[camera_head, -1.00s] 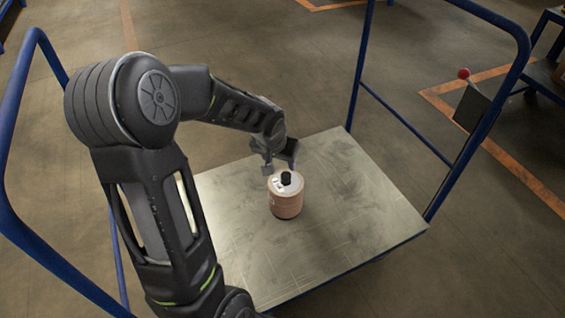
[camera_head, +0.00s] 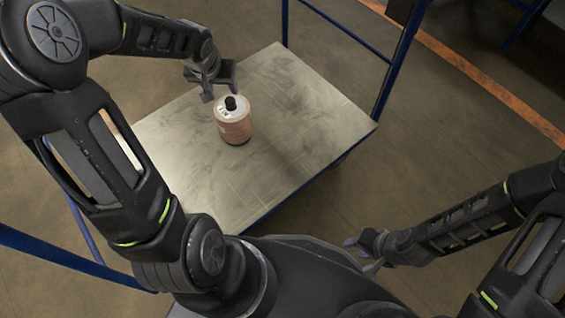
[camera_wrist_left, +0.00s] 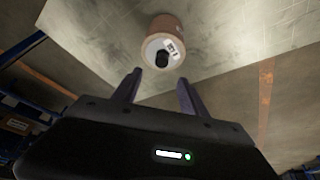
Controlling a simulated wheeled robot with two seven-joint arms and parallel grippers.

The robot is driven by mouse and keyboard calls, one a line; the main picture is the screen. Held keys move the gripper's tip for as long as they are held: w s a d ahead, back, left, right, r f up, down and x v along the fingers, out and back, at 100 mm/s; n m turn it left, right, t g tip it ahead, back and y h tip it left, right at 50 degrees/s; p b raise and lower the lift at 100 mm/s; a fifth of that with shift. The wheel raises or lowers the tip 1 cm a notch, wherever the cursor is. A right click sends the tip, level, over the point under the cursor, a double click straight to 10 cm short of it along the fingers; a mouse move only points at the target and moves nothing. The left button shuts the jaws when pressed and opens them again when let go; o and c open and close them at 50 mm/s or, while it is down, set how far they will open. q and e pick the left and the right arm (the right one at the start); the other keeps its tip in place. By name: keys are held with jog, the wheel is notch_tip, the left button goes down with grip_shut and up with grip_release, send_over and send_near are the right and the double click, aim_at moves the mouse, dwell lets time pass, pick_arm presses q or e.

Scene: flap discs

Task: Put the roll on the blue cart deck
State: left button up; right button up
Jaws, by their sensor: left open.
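The roll (camera_head: 234,126) is a short brown cylinder with a white top and a black knob. It stands upright on the cart deck (camera_head: 290,140), a pale, scuffed board with blue edging and blue rails. My left gripper (camera_head: 216,90) is open and empty just behind the roll, a little above the deck. In the left wrist view the roll (camera_wrist_left: 163,42) lies beyond the two spread fingertips (camera_wrist_left: 158,80), apart from them. My right gripper (camera_head: 366,252) is at the lower right, off the deck; its jaw opening is not clear.
Blue rails (camera_head: 390,75) rise at the far right side of the cart, and another blue rail (camera_head: 60,258) runs at the lower left. The deck around the roll is clear. An orange floor line (camera_head: 490,88) crosses the floor at the right.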

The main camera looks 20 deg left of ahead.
pick_arm(q)
jog(key=s+d+f+m+g+h, duration=0.1)
jog(key=s+d+f+h, duration=0.2)
jog(key=d+f, duration=1.15)
jog(key=s+d+f+g+h, duration=0.1)
jog(key=s+d+f, duration=0.3)
jog(key=s+d, duration=0.3)
jog(key=s+d+f+g+h, duration=0.1)
jog(key=s+d+f, duration=0.4)
jog(key=s+d, duration=0.3)
jog(key=shift+s+d+f+m, duration=0.3)
jog(key=shift+d, duration=0.35)
jog(key=shift+c, duration=0.2)
